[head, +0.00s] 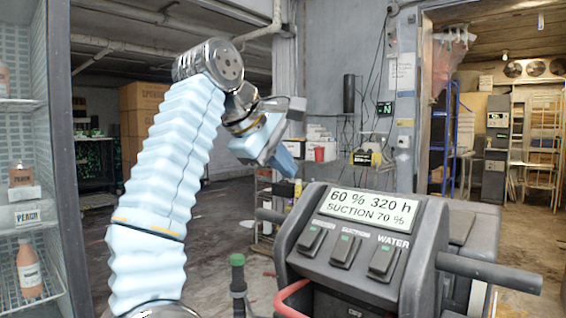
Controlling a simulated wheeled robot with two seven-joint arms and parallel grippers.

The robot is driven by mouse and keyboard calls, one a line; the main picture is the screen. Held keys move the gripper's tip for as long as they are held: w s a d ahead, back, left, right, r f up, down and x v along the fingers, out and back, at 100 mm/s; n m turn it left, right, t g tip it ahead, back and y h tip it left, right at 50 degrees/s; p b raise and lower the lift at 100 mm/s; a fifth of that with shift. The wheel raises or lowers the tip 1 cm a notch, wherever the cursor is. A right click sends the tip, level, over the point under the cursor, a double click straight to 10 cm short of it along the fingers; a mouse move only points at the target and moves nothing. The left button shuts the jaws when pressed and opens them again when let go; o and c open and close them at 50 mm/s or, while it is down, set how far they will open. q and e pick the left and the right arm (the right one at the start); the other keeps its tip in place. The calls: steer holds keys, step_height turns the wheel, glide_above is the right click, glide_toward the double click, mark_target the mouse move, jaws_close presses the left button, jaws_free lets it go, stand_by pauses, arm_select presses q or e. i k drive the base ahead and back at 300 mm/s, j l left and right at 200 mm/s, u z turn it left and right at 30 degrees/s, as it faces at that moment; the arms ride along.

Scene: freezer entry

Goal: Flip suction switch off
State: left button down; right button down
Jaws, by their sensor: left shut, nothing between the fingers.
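A dark grey machine console (420,240) stands at the lower right, tilted toward me. Its display (372,205) reads "60 % 320 h" and "SUCTION 70 %". Below it sit three rocker switches in a row. The middle one is the suction switch (345,251), with a small green mark on it; its exact tilt is too small to tell. The right one is the water switch (383,262). My left gripper (288,168) is shut and empty, up and left of the console, apart from the switches. My right gripper is not in view.
The console has handlebars (488,271) on both sides and a red curved bar (291,300) in front. A green-topped lever (237,262) stands left of it. A bottle shelf (28,217) is at the far left. A doorway opens behind right.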

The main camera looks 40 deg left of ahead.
mark_target(342, 249)
steer(key=k+j, duration=0.15)
steer(key=k, duration=0.85)
